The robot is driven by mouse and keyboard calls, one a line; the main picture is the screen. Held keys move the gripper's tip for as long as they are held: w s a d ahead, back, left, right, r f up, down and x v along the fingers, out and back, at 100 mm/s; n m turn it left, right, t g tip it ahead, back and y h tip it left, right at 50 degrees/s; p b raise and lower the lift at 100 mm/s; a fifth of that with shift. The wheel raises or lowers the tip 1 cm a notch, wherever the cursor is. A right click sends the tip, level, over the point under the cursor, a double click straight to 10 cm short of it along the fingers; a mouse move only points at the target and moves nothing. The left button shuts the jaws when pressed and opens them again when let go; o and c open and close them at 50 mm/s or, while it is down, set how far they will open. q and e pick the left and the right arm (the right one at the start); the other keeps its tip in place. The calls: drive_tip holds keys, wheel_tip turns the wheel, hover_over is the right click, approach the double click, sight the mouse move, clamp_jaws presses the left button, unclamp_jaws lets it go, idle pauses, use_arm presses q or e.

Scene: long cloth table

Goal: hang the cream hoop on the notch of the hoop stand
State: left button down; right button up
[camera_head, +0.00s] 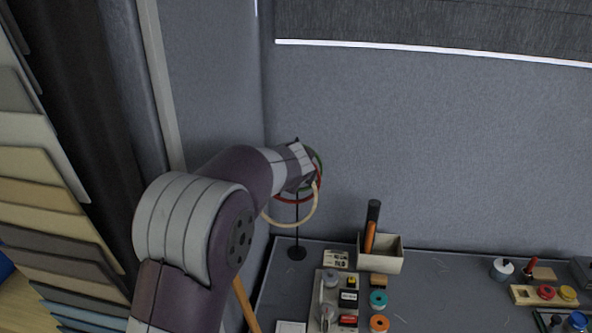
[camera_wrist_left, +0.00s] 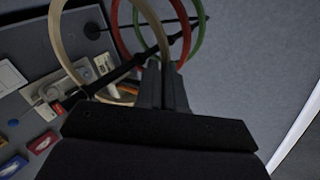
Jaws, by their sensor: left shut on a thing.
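The cream hoop (camera_head: 301,224) hangs down from my left gripper beside the stand's pole. In the left wrist view the hoop (camera_wrist_left: 63,52) runs up to the fingertips of my left gripper (camera_wrist_left: 162,66), which is shut on its rim. The hoop stand (camera_head: 297,228) is a thin black pole on a round base at the table's back left. A red hoop (camera_wrist_left: 181,18) and a green hoop (camera_wrist_left: 198,30) are at the stand's upper part, close to the fingers. My forearm hides the stand's top and most of these hoops in the head view. I cannot tell whether the cream hoop touches the notch.
A beige box (camera_head: 381,262) with dark and orange upright items stands right of the stand. A tray (camera_head: 328,281) of small parts lies in front. More small items, including a wooden block (camera_head: 531,295), are at the right. A grey wall panel is close behind.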

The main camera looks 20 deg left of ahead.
use_arm(q)
drive_tip(key=c, duration=1.3)
unclamp_jaws()
drive_tip(key=shift+o, duration=0.7)
drive_tip(key=shift+d, duration=0.15)
drive_tip(key=v, duration=1.3)
drive_tip(key=s+d+f+n+g+h, duration=0.2)
drive_tip(key=s+d+f+n+g, duration=0.1)
drive_tip(key=s+f+n, duration=0.6)
drive_tip(key=s+d+f+n+g+h, duration=0.1)
drive_tip(key=s+d+f+n+g, duration=0.2)
drive_tip(key=f, duration=1.3)
drive_tip(key=s+n+g, duration=0.3)
drive_tip(key=s+n, duration=0.3)
drive_tip(key=s, duration=0.2)
drive_tip(key=shift+f+n+h+b, duration=0.3)
drive_tip(key=shift+n+h+b, duration=0.1)
